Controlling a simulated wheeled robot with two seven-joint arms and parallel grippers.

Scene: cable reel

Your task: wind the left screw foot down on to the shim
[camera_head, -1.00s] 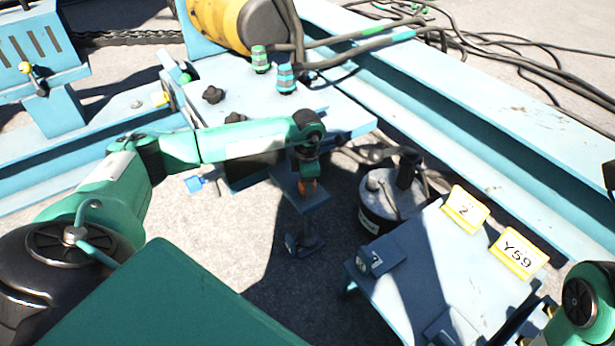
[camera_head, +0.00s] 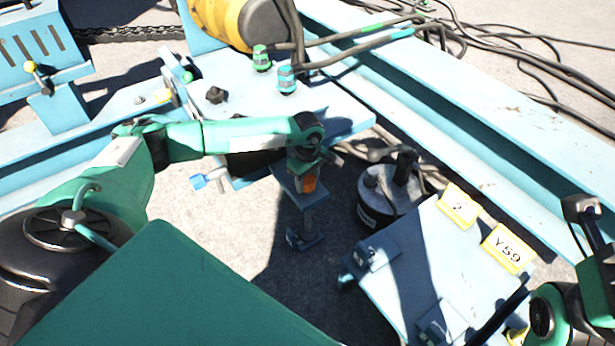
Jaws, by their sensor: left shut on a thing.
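My left gripper (camera_head: 305,168) points down over a blue bracket plate (camera_head: 286,181) on the near side of the frame. It is shut on the top of the left screw foot, whose head is mostly hidden by the fingers; an orange part (camera_head: 309,185) shows just below. The screw foot's stem (camera_head: 306,218) hangs under the bracket to a dark, flat foot (camera_head: 313,241) near the floor. A small dark piece with a pale mark (camera_head: 293,238) is beside the foot; I cannot tell whether it is the shim, or whether the foot touches it. My right arm is at the lower right; its fingertips are not clear.
A blue table (camera_head: 400,270) with yellow tags "2" (camera_head: 459,206) and "Y59" (camera_head: 509,248) stands at right. A dark round canister (camera_head: 378,205) stands behind it. Cables (camera_head: 480,50) run across the back. Floor left of the foot is clear.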

